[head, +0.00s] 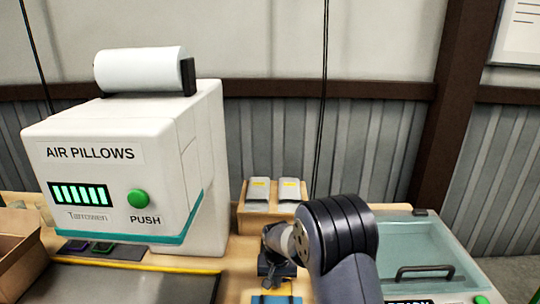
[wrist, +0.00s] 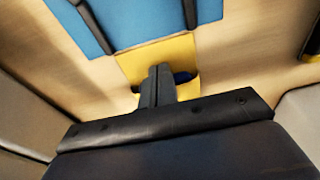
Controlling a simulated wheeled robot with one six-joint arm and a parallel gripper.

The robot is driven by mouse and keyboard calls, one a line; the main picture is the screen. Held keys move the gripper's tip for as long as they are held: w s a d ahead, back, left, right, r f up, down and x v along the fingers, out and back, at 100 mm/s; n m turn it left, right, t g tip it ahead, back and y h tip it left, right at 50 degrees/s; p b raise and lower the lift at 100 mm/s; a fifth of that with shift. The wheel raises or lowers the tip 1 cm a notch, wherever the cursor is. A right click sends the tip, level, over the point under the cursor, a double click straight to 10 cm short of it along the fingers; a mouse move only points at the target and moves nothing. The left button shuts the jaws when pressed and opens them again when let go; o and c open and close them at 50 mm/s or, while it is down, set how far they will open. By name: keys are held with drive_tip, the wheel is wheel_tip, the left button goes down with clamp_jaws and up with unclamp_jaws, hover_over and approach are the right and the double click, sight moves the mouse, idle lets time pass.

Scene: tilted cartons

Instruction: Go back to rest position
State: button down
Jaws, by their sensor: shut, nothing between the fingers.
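My gripper (head: 278,268) is low over the wooden worktop, left of my dark arm link in the head view. In the wrist view the two fingers of my gripper (wrist: 158,72) are together and hold nothing. They are above or in front of a yellow patch (wrist: 165,50). A small dark blue thing (wrist: 187,77) shows just right of the fingertips, partly hidden by them. I cannot tell whether the fingers touch anything.
A white air pillow machine (head: 120,190) with a green button (head: 138,198) stands left. Two grey packs (head: 258,195) sit on a wooden block behind my gripper. A glass-lidded machine (head: 420,250) stands right. An open carton (head: 15,255) is far left. A blue flat thing (wrist: 130,20) lies near.

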drive_tip(key=s, duration=0.8)
drive_tip(key=shift+s+a, duration=0.15)
drive_tip(key=shift+s, duration=0.15)
drive_tip(key=shift+r, duration=0.1)
